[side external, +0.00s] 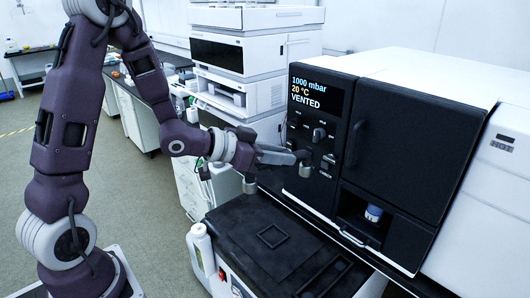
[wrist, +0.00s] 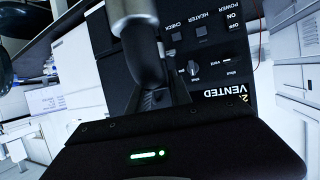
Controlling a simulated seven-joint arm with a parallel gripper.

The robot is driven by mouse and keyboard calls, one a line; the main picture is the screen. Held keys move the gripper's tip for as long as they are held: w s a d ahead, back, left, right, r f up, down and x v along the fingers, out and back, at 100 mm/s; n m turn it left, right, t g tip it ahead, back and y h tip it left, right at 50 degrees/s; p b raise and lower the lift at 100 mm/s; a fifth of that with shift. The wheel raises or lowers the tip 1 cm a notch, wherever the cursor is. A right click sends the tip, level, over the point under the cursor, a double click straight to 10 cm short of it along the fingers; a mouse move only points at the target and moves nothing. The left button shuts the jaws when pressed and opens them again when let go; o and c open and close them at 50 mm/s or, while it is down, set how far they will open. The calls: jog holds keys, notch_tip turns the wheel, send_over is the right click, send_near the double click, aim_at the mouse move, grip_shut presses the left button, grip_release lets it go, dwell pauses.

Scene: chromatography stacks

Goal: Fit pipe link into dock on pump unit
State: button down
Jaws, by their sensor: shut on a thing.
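My gripper (side external: 262,154) is shut on the pipe link (side external: 284,157), a dark grey tube with a metal end piece (side external: 305,169) pointing down. A second metal piece (side external: 249,184) hangs lower left, below my wrist. The link is in the air, in front of the black control panel. In the wrist view the dark tube (wrist: 144,52) and its metal end (wrist: 133,12) rise from my gripper (wrist: 165,95); the finger grip is partly hidden. I cannot tell which unit is the pump unit, and no dock is clearly visible.
The control panel (side external: 318,118) reads 1000 mbar, 20 °C, VENTED. A black-topped unit (side external: 275,258) with a raised square outline stands in front. A blue-and-white vial (side external: 373,213) sits in an opening at right. A white bottle (side external: 201,248) stands at left.

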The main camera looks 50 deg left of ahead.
jog(key=w+d+f+n+y, duration=0.1)
jog(key=w+d+f, duration=0.3)
jog(key=d+f, duration=0.35)
jog(key=w+d+f+n+y, duration=0.1)
jog(key=w+d+f, duration=0.4)
jog(key=f, duration=0.4)
jog(key=shift+s+d+f+n+y, duration=0.3)
jog(key=shift+s+f, duration=0.25)
jog(key=shift+f, duration=1.9)
jog(key=shift+s+d+f+n+y, duration=0.15)
jog(key=shift+s+d+f+y, duration=0.3)
jog(key=shift+f, duration=1.95)
jog(key=shift+s+d+f+n+y, duration=0.2)
jog(key=shift+s+f, duration=0.45)
jog(key=shift+f, duration=1.8)
jog(key=shift+a, duration=0.15)
jog(key=c, duration=1.2)
grip_release()
jog(key=shift+o, duration=0.6)
jog(key=shift+w+r, duration=0.1)
